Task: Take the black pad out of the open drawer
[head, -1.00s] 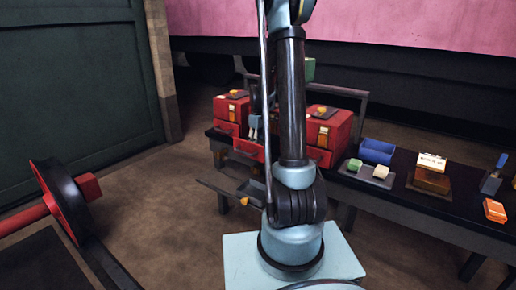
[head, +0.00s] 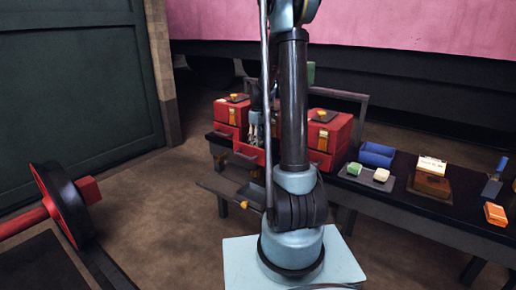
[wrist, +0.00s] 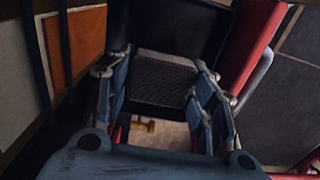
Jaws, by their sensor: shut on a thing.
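The black pad (wrist: 163,80), dark with a fine cross-hatched surface, sits between the two fingers of my gripper (wrist: 158,68) in the wrist view. My gripper is shut on it. In the head view my gripper (head: 254,122) is partly behind my arm, in front of the red toolboxes and above the open drawer; the pad cannot be made out there. The open drawer (head: 222,186), a dark tray with an orange knob, sticks out toward the floor side. Its dark inside (wrist: 190,25) shows beyond the pad in the wrist view.
Red toolboxes (head: 332,137) stand on the dark bench on both sides of my gripper. Right along the bench are a tray with green and cream blocks (head: 366,179), a blue object (head: 377,153), a brown box (head: 433,182) and an orange box (head: 495,214).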

